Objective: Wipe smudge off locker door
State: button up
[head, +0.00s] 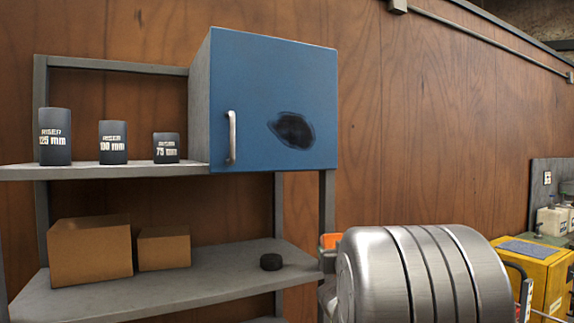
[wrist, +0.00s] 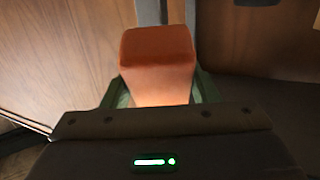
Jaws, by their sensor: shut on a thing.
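The blue locker door (head: 262,85) is closed on its grey cabinet at the upper middle of the head view. A dark oval smudge (head: 292,131) is on its lower right part. A silver handle (head: 232,137) is at the door's lower left. My gripper (wrist: 158,95) is shut on an orange block-like thing in the wrist view. The orange thing (wrist: 157,60) also shows in the head view (head: 331,241), below the cabinet's right side and apart from the door. My arm hides most of the gripper in the head view.
Three dark risers (head: 113,142) stand on the upper shelf (head: 100,171), left of the cabinet. Two cardboard boxes (head: 90,253) and a black puck (head: 271,262) sit on the lower shelf (head: 215,284). A yellow case (head: 545,275) is at the right. The space before the door looks clear.

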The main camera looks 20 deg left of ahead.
jog(key=s+a+r+n+y+p, duration=0.1)
jog(key=s+a+r+y, duration=0.15)
jog(key=r, duration=0.55)
jog(key=s+a+r+n+y+p, duration=0.1)
jog(key=s+a+r+y, duration=0.1)
jog(key=s+r, duration=0.35)
jog(key=n+y, duration=0.2)
jog(key=y, duration=0.2)
send_near(267, 129)
notch_tip(267, 129, up, 2)
jog(key=w+a, duration=0.1)
jog(key=a, duration=0.1)
jog(key=shift+p+x, duration=0.3)
jog(key=shift+x, duration=0.55)
jog(key=shift+w+a+f, duration=0.1)
jog(key=shift+w+a, duration=0.55)
jog(key=shift+w, duration=0.1)
jog(key=shift+w, duration=0.1)
